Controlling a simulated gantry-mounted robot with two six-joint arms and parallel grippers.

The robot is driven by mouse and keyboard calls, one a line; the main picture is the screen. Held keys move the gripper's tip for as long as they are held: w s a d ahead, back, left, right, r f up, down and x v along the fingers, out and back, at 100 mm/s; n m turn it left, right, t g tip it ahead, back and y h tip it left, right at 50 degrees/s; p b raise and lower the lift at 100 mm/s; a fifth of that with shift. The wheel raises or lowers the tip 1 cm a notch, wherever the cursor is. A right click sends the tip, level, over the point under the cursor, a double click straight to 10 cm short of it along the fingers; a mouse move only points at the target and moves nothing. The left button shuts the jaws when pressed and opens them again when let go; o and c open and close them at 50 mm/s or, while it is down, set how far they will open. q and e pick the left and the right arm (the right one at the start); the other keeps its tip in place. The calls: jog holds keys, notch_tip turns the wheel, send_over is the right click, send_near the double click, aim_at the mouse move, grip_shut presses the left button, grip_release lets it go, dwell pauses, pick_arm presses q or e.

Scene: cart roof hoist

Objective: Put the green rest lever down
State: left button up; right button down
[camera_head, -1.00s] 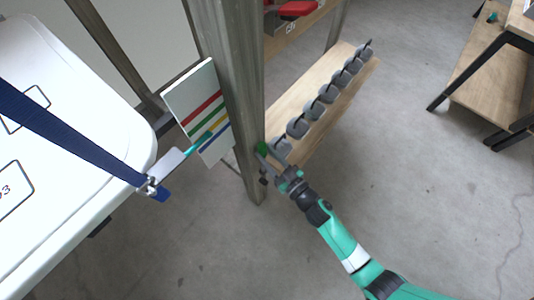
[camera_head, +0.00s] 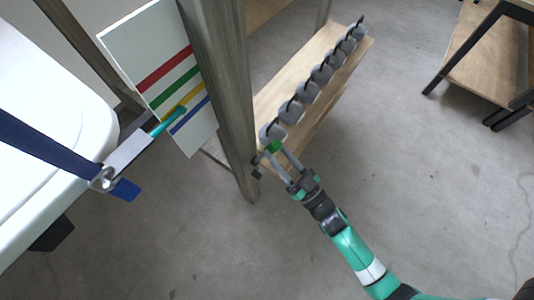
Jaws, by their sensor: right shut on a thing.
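The green rest lever (camera_head: 273,146) is at the near left end of the wooden shelf, beside the grey post (camera_head: 226,100). My right gripper (camera_head: 279,153) reaches in from the lower right. It is shut on the lever, with its two fingers showing on the near side of the green part. How far the lever is tilted is hard to tell. My left gripper is not in view.
A row of grey rounded pieces (camera_head: 308,91) lines the wooden shelf (camera_head: 272,96). Left of the post are a colour-striped board (camera_head: 150,50), a teal-tipped pointer (camera_head: 167,122) and a white roof (camera_head: 60,100) with a blue strap (camera_head: 45,146).

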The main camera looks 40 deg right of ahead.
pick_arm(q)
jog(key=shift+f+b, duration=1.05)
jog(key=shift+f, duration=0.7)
pick_arm(e)
jog(key=shift+s+d+f+m+t+h, duration=0.15)
jog(key=shift+s+d+f+m+t, duration=0.05)
jog(key=shift+s+f+t, duration=0.4)
jog(key=shift+s+d+f+m+t+h, duration=0.1)
jog(key=shift+s+d+f+m+t, duration=0.1)
jog(key=shift+s+f+t, duration=0.35)
jog(key=shift+s+d+f+m+t+h, duration=0.15)
jog(key=shift+s+f+m+t, duration=0.15)
jog(key=shift+s, duration=0.45)
jog(key=c, duration=0.5)
grip_release()
jog(key=shift+s, duration=0.1)
jog(key=v, duration=1.1)
jog(key=shift+s, duration=0.15)
jog(key=shift+f, duration=0.15)
